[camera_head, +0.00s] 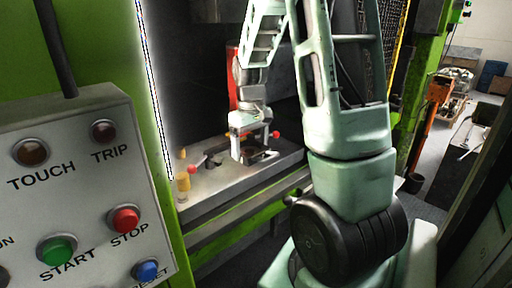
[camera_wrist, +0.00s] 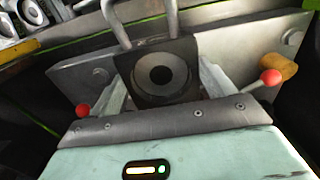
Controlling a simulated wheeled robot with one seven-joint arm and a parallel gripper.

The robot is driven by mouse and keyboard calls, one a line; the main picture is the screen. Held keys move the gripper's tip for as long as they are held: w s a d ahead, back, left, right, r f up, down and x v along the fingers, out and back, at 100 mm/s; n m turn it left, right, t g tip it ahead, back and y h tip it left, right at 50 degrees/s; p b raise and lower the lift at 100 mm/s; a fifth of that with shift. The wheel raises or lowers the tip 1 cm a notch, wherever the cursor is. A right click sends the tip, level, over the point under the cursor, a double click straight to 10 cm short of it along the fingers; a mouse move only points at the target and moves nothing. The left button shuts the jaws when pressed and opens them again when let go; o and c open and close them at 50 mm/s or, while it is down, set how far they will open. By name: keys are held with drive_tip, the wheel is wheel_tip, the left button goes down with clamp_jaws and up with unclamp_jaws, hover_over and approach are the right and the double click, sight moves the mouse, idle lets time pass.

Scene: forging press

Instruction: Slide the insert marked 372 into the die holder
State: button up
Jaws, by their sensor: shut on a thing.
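My gripper (camera_wrist: 163,88) is shut on a dark square insert (camera_wrist: 133,89) with a round stepped recess in its top face. One pale finger shows at each side of it. No number can be read on the insert. In the head view my gripper (camera_head: 250,150) points down over the grey press bed, and the insert is too small there to make out clearly. A grey metal plate (camera_wrist: 72,74), which may belong to the die holder, extends on both sides of the insert in the wrist view. My gripper hides where insert and holder meet, so I cannot tell how far it is seated.
Red ball knobs stand left (camera_wrist: 83,110) and right (camera_wrist: 270,77) of my gripper. A yellow piece (camera_wrist: 280,68) is by the right knob. Two bent grey rods (camera_wrist: 174,18) rise behind the insert. A control box (camera_head: 85,190) and green press frame (camera_head: 165,130) stand at left.

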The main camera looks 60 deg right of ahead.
sight(246, 149)
drive_tip(key=shift+w+d+f+b, duration=0.25)
drive_tip(key=shift+w+f+b, duration=0.85)
drive_tip(key=shift+f, duration=0.2)
drive_tip(key=shift+f+b, duration=0.35)
drive_tip(key=shift+f, duration=0.25)
drive_tip(key=shift+s+f, duration=0.1)
drive_tip(key=shift+f, duration=0.35)
idle(1.0)
drive_tip(key=o, duration=1.8)
drive_tip(key=shift+o, duration=0.8)
wheel_tip(246, 149, up, 7)
drive_tip(key=shift+r+b, duration=0.1)
drive_tip(key=shift+b, duration=1.1)
drive_tip(key=shift+r, duration=0.2)
